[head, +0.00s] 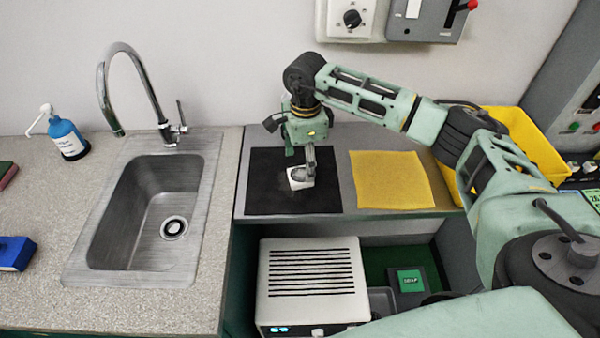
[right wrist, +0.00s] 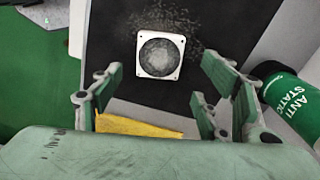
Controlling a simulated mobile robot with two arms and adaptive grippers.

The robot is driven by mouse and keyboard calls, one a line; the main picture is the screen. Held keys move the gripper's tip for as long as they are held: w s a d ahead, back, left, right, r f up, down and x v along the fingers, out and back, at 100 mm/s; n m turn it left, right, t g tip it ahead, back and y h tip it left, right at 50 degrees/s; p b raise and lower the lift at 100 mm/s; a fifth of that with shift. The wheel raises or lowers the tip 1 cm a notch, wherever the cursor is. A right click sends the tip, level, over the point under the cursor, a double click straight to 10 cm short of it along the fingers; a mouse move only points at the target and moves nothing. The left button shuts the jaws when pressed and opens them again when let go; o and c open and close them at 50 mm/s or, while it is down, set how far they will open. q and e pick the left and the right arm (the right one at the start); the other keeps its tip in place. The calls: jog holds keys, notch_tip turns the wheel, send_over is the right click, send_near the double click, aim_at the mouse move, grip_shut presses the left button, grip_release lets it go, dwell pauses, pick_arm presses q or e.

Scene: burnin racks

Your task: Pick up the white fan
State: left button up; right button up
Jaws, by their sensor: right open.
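The white fan (head: 301,178) is a small square white frame with a round grey face. It lies on the black mat (head: 262,190) on the bench right of the sink. In the right wrist view the fan (right wrist: 160,55) lies flat, beyond the fingertips and roughly between them. My right gripper (right wrist: 165,82) is open and empty, with a finger on each side of the picture. In the head view my right gripper (head: 310,160) is above the fan and hides part of it. My left gripper is not in view.
A yellow cloth (head: 390,180) lies right of the mat, and a yellow bin (head: 525,140) stands further right. A green antistatic bottle (right wrist: 292,98) is at the right of the wrist view. The sink (head: 150,210) is at left. A white slotted unit (head: 312,282) sits below the bench.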

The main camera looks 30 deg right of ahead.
aim_at(303, 173)
jog(key=f, duration=0.1)
jog(key=f+p, duration=0.1)
jog(key=shift+s+a+f, duration=0.1)
jog(key=shift+a+f, duration=0.15)
jog(key=shift+f, duration=0.9)
jog(key=c, duration=0.8)
jog(key=shift+c, duration=1.2)
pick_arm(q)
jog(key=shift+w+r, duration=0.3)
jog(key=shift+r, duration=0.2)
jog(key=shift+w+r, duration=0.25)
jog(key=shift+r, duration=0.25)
pick_arm(e)
jog(key=shift+c, duration=1)
